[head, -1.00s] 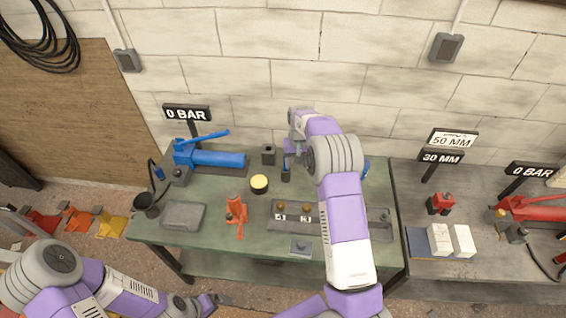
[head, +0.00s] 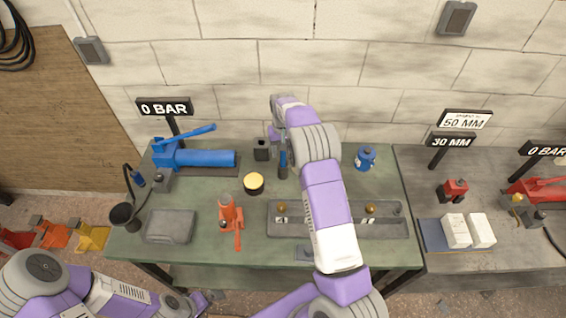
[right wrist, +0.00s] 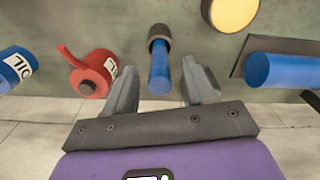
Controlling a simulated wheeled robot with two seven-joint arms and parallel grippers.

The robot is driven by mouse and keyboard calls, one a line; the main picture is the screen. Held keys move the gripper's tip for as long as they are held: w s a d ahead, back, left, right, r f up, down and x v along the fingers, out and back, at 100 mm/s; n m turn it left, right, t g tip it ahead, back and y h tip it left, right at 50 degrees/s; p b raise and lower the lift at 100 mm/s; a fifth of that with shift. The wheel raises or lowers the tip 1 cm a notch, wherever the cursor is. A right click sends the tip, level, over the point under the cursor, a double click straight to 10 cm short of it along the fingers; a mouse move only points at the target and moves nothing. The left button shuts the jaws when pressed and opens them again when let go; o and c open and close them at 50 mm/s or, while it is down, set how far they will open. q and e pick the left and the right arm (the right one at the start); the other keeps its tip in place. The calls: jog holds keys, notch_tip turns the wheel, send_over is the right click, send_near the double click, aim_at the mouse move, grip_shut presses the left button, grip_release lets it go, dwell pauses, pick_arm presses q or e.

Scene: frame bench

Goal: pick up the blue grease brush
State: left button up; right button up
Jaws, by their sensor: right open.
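The blue grease brush (head: 283,168) stands upright at the back middle of the green bench, its lower end in a dark holder. In the right wrist view its blue handle (right wrist: 160,68) points toward me. My right gripper (right wrist: 162,88) is open, with the handle between its two fingers and a gap on both sides. In the head view the right gripper (head: 275,142) is by the brush's top, partly hidden by my wrist. My left gripper (head: 203,301) is low at the bottom left, away from the bench top; its fingers are too unclear to read.
A red can (right wrist: 92,72) and a blue oil can (head: 365,158) stand beside the brush. A wall stands behind.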

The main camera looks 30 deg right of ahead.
aim_at(283, 156)
notch_tip(283, 156, down, 4)
jog(key=shift+d, duration=0.1)
jog(key=shift+w, duration=0.1)
grip_shut()
